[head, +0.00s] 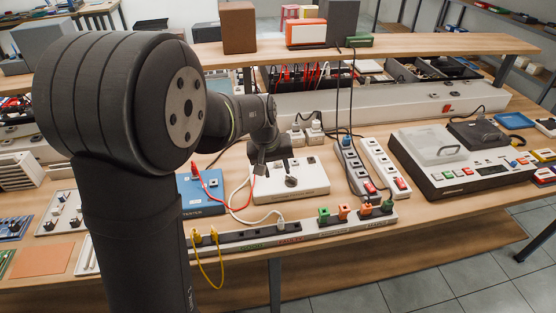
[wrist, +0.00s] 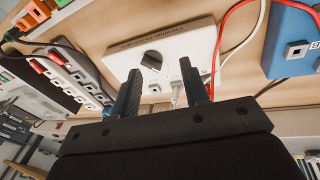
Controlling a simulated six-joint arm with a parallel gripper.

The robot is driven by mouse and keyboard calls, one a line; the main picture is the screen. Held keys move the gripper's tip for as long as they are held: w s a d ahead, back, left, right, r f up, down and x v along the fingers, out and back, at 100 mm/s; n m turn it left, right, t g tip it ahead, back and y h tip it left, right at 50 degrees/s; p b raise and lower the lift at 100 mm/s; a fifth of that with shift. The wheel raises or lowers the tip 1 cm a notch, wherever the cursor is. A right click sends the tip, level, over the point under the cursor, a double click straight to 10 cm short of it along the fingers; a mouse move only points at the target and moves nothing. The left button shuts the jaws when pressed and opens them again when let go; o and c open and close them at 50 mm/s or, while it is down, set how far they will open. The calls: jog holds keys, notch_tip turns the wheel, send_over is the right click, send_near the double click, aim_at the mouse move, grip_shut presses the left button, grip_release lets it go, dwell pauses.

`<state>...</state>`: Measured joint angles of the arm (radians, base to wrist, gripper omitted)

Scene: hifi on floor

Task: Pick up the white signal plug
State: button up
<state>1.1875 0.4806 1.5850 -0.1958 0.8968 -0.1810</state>
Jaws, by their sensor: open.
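The white channel box (head: 305,178), with a black knob, lies on the bench; it also shows in the wrist view (wrist: 190,45). A small pale plug (wrist: 176,90) stands at the box's socket edge, seen between my fingers in the wrist view; it looks like the white signal plug. My gripper (wrist: 163,92) is open, its dark fingers on either side of that plug, with no clear contact. In the head view my gripper (head: 259,163) is over the back left of the box, and the plug there is hidden. A white lead ends in another white plug (head: 280,223) on the front rail.
A blue tester (head: 200,192) stands left of the box, with a red lead (head: 214,188) looping close by.

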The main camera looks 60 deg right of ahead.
jog(key=w+d+r+m+h, duration=0.2)
jog(key=w+d+r+m, duration=0.3)
jog(key=w+r+m, duration=0.25)
jog(key=shift+t, duration=0.4)
jog(key=x, duration=1.7)
jog(key=shift+d+r, duration=0.1)
jog(key=shift+d, duration=0.15)
grip_shut()
